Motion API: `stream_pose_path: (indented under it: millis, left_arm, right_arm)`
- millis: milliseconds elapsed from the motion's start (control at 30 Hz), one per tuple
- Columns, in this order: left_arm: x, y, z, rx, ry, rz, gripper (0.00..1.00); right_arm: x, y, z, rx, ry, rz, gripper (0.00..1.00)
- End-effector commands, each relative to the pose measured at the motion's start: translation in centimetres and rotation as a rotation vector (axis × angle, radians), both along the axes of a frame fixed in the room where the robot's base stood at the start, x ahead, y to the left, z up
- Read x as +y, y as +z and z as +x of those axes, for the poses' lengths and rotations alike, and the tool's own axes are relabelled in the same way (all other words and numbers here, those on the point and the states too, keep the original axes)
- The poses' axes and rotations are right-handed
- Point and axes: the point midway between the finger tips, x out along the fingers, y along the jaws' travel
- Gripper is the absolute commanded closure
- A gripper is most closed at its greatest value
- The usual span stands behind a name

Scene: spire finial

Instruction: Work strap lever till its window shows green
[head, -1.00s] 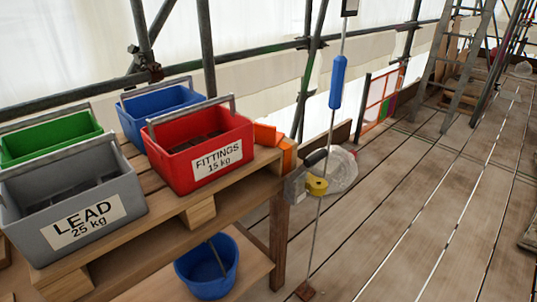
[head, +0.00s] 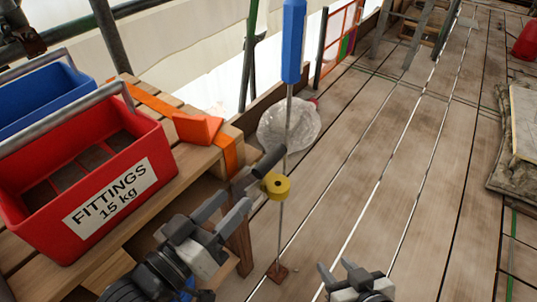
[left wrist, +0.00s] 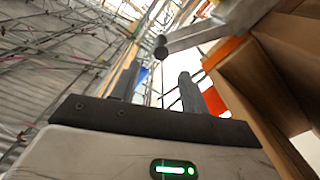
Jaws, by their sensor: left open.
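The strap lever (head: 268,161) has a dark grip and sticks out from a grey body at the corner of the pallet-like wooden stand. The orange strap (head: 150,100) runs over the stand's top to that corner. My left gripper (head: 228,207) is open and empty, just below and left of the lever, apparently apart from it. In the left wrist view the open fingers (left wrist: 158,88) point toward the grey lever end (left wrist: 175,42), with orange strap (left wrist: 215,98) beside it. My right gripper (head: 335,265) looks open and empty, low over the floor. I cannot see the lever's window.
A red FITTINGS bin (head: 95,190) and a blue bin (head: 40,95) stand on the wooden stand (head: 190,165). A thin upright rod with a blue sleeve (head: 293,40) and a yellow piece (head: 275,186) stands close by the lever. The plank floor to the right is mostly clear.

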Motion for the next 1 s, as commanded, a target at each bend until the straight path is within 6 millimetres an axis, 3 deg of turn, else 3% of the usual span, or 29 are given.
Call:
stream_pose_path:
  millis: [200, 500, 700, 1000]
  left_arm:
    - [-3.0, 0.2, 4.2, -0.004, 0.001, 0.001, 0.55]
    - [-6.1, 0.1, 8.4, -0.001, 0.001, 0.003, 0.55]
    - [-7.0, 0.0, 9.6, 0.000, 0.000, 0.004, 0.55]
    - [-7.0, 0.0, 9.7, 0.001, 0.001, 0.005, 0.58]
  right_arm:
    - [-0.1, -0.3, -0.2, 0.012, 0.004, -0.011, 0.61]
    - [-0.2, -0.1, 0.0, 0.008, 0.009, -0.020, 0.61]
    - [-0.2, -0.1, 0.1, 0.005, 0.009, -0.021, 0.61]
    - [-0.2, 0.0, 0.1, 0.004, 0.009, -0.021, 0.61]
